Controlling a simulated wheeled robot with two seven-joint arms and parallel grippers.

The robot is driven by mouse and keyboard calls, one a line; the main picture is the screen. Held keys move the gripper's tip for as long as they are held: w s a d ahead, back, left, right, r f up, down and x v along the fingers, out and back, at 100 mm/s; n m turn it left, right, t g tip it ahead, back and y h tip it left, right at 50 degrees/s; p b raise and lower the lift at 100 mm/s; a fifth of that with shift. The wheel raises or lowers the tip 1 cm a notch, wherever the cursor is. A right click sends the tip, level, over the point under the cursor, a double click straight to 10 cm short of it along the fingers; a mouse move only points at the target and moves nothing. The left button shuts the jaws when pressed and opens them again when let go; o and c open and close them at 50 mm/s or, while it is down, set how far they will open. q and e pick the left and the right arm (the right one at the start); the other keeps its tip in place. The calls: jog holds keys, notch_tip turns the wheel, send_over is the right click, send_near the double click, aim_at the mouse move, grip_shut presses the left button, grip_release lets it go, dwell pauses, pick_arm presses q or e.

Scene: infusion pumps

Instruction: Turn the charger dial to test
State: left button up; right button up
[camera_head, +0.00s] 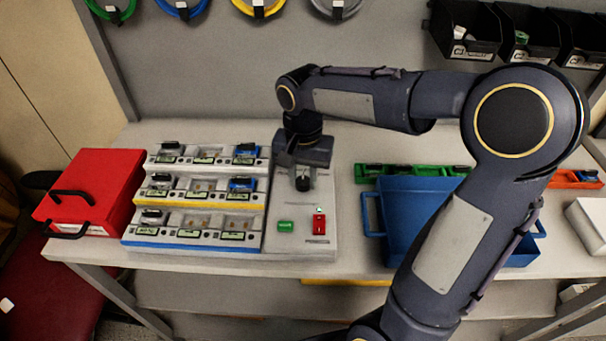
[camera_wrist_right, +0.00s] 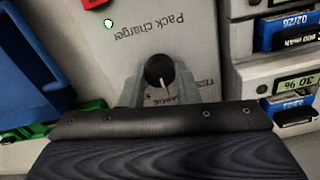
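The charger (camera_head: 300,242) is a pale panel on the bench with a green part, a red switch and a small lit dot. In the wrist view its face (camera_wrist_right: 130,55) reads "Pack Charger". The dial (camera_wrist_right: 160,70) is a round black knob with a white pointer line aimed toward the bottom of that view, slightly right. A "TEST" label (camera_wrist_right: 209,84) is printed to its right, partly covered. My right gripper (camera_wrist_right: 160,82) reaches down with one finger on each side of the dial; it also shows in the head view (camera_head: 303,184). Whether the fingers press the dial is unclear.
Racks of pumps (camera_head: 195,238) stand close left of the charger, with a red case (camera_head: 100,180) further left. A blue bin (camera_head: 400,205) stands right of the charger, partly behind my arm. Black bins (camera_head: 465,30) hang on the back wall.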

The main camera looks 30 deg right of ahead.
jog(key=c, duration=0.4)
jog(key=shift+n, duration=0.4)
jog(key=n+p, duration=0.1)
jog(key=n, duration=0.2)
jog(key=shift+r, duration=0.1)
jog(key=n+p, duration=0.1)
jog(key=n, duration=0.4)
dwell(0.4)
jog(key=o, duration=0.9)
jog(key=shift+o, duration=0.2)
